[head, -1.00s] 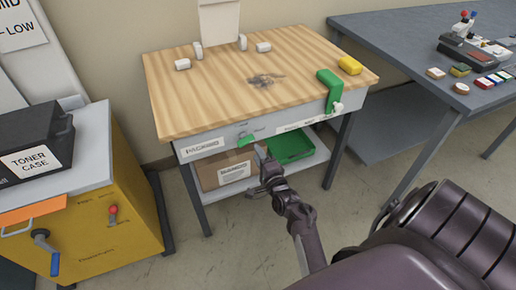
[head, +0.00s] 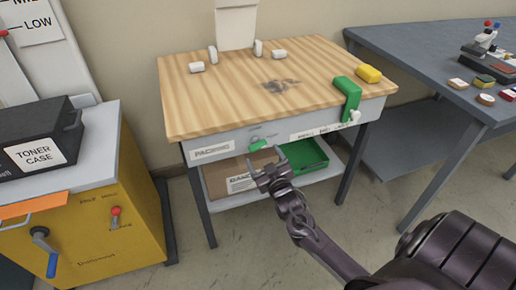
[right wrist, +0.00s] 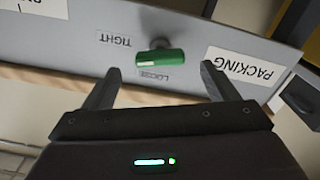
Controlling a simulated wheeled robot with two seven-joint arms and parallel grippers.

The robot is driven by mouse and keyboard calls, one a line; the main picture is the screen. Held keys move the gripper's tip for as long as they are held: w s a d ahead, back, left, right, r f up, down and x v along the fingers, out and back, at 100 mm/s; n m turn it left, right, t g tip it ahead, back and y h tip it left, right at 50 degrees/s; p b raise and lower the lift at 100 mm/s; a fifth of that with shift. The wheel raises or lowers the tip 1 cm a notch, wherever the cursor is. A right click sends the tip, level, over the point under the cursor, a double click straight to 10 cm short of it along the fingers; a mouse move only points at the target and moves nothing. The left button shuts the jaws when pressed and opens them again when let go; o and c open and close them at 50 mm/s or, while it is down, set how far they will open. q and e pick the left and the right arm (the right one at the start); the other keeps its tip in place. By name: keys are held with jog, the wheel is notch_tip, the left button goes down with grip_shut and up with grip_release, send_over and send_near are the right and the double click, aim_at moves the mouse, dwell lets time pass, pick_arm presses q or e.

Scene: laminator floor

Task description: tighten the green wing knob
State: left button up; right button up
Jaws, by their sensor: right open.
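The green wing knob (head: 258,145) sits on the grey front panel of the wood-topped table, between printed labels. In the right wrist view the knob (right wrist: 160,58) lies roughly along the panel, with TIGHT and LOOSE markings beside it, upside down. My right gripper (head: 266,170) is open just in front of and below the knob in the head view. In the right wrist view its two fingertips (right wrist: 160,69) are spread to either side of the knob, with gaps on both sides. Its depth from the knob is hard to tell. My left gripper is not in view.
A green bin (head: 312,156) and a cardboard box (head: 222,181) stand on the shelf below. A green clamp-like piece (head: 347,92) overhangs the table's right front edge. A yellow cabinet (head: 90,225) stands left. Floor between the tables is clear.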

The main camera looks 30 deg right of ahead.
aim_at(259, 149)
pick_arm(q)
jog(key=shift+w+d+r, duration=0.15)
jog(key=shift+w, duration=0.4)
pick_arm(e)
jog(key=x, duration=0.6)
jog(key=shift+c, duration=0.4)
jog(key=c, duration=0.9)
jog(key=shift+r+m+p, duration=0.1)
jog(key=shift+m+p, duration=0.3)
jog(key=shift+m, duration=1.5)
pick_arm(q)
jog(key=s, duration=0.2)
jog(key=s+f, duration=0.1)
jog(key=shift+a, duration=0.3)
pick_arm(e)
jog(key=o, duration=1)
